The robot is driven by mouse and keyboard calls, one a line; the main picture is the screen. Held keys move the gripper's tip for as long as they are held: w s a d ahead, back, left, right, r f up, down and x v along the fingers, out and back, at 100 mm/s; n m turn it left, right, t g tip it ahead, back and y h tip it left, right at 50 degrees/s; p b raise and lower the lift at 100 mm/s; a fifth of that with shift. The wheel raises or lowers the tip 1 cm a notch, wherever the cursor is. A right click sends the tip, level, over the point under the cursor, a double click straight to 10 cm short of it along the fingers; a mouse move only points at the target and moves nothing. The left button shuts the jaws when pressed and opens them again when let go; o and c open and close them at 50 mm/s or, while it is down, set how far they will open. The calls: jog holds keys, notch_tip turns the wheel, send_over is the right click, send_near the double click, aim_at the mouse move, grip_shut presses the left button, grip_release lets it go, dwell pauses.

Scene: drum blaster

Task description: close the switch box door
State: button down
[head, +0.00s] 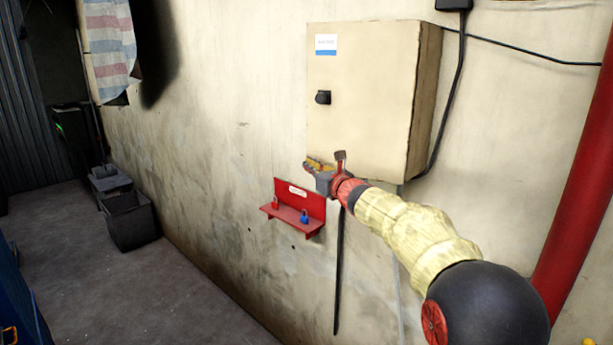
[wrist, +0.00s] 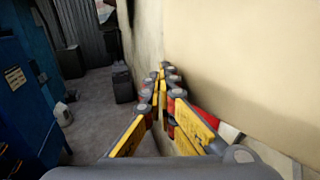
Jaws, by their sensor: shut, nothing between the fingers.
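The beige switch box (head: 428,85) hangs on the wall. Its door (head: 370,100), with a black latch (head: 323,97) on the left, lies across the front, and I see no open gap in the head view. My gripper (head: 312,164) is at the door's lower left edge, its fingers pointing left. In the wrist view my gripper (wrist: 162,68) has its yellow and red fingers together and empty. A beige panel of the box (wrist: 245,50) fills the upper right there. I cannot tell whether the fingers touch the door.
A red wall shelf (head: 300,205) with a red and a blue padlock is just below my gripper. A black cable (head: 461,90) runs down right of the box, and a red pipe (head: 580,180) stands farther right. Dark bins (head: 130,218) stand on the floor at left.

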jog(key=shift+w+d+m+t+h, duration=0.15)
jog(key=shift+w+d+m+h, duration=0.2)
jog(key=shift+w+d, duration=0.7)
jog(key=shift+w+d+m+t+h, duration=0.25)
jog(key=shift+w+d+h, duration=0.2)
jog(key=shift+w, duration=1.1)
jog(key=shift+w+d+m+t+h, duration=0.1)
jog(key=shift+w+d+m+h, duration=0.25)
jog(key=shift+w+d, duration=0.7)
jog(key=shift+w+a+f, duration=0.1)
jog(key=shift+w+a, duration=0.1)
jog(key=shift+a, duration=0.1)
